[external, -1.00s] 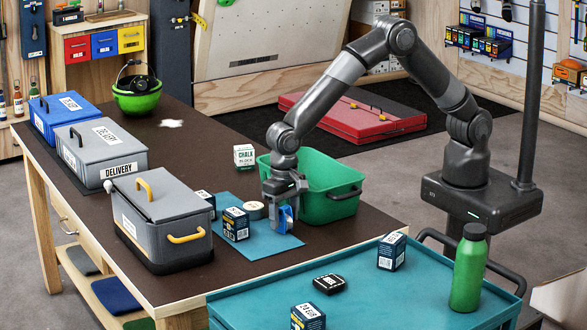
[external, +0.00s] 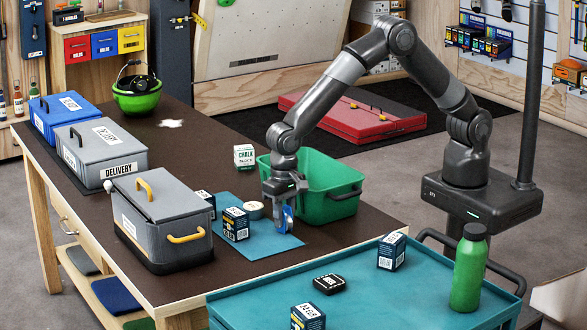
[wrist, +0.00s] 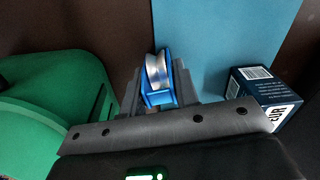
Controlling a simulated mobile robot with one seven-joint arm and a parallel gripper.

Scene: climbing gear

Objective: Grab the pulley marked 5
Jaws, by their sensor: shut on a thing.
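A blue pulley with a silver wheel (wrist: 158,72) sits between the fingers of my gripper (wrist: 160,95) in the wrist view. In the external view the blue pulley (external: 288,219) shows at the fingertips of my gripper (external: 279,220), low over the blue mat (external: 262,243). My gripper is shut on it. I cannot tell whether the pulley touches the mat. No number can be read on the pulley in either view.
A green bin (external: 330,207) stands close beside my gripper. Dark boxes (external: 235,223) and a tape roll (external: 254,209) are on the other side. A grey lidded case (external: 160,225) stands further left. A teal tray (external: 350,305) with boxes is in front.

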